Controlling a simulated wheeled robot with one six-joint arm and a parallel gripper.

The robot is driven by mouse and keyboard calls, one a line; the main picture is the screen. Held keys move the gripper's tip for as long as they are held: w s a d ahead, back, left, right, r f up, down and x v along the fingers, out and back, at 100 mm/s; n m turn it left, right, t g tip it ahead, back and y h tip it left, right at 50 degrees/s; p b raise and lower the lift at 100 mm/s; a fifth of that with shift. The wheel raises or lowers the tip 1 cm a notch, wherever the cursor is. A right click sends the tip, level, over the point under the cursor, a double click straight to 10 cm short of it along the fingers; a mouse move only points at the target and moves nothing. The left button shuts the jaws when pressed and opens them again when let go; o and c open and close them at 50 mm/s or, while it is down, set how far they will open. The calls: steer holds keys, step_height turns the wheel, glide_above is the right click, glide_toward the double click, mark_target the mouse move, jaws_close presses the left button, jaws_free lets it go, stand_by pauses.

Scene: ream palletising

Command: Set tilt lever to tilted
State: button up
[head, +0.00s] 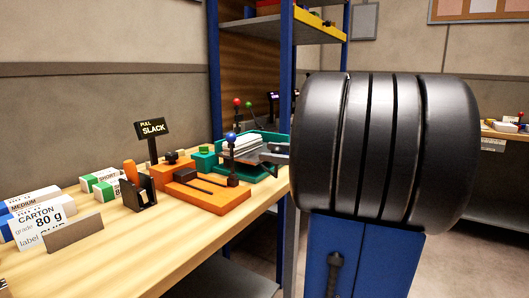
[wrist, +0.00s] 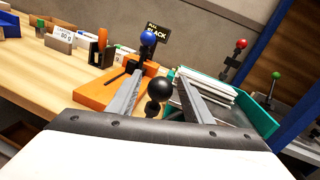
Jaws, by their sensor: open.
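My gripper (head: 262,152) is open and empty over the bench; its two grey fingers reach forward in the wrist view (wrist: 161,75). A lever with a blue ball (head: 231,137) stands by the orange base; in the wrist view the blue ball (wrist: 148,38) is just beyond the left fingertip. A black ball knob (wrist: 159,88) shows between the fingers. Levers with a red ball (wrist: 240,44) and a green ball (wrist: 276,76) stand farther right. No label names the tilt lever, so I cannot tell which it is.
An orange base (head: 210,198) and a teal tray (head: 262,170) with white sheets are on the wooden bench. A "PULL SLACK" sign (head: 152,128) stands behind. A blue shelf post (wrist: 262,40) rises at right.

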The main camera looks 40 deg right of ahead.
steer(key=shift+x, duration=1.5)
